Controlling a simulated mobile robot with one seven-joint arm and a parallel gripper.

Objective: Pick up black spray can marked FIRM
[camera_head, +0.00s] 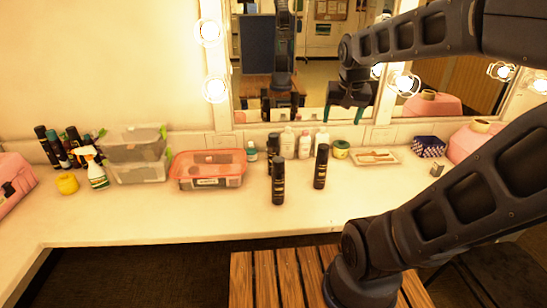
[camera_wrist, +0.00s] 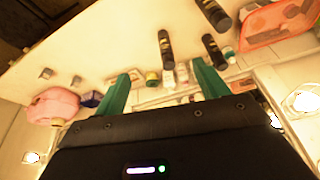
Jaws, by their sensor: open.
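Two black spray cans stand upright on the counter in the head view, a front one (camera_head: 278,182) and one to its right (camera_head: 320,167). A third black can (camera_head: 268,150) stands behind the front one, partly hidden. I cannot read which is marked FIRM. In the wrist view, three black cans show: the right one (camera_wrist: 165,48), the front one (camera_wrist: 214,15) and the rear one (camera_wrist: 214,50). My gripper (camera_head: 346,112) is open and empty, fingers down, high above the counter near the mirror. Its green fingers also show in the wrist view (camera_wrist: 161,72).
White bottles (camera_head: 304,143) and a yellow-green jar (camera_head: 341,149) stand along the wall behind the cans. A red-rimmed clear bin (camera_head: 208,169) is left, a tray (camera_head: 376,157) right. More dark cans (camera_head: 46,146) stand far left. The counter front is clear.

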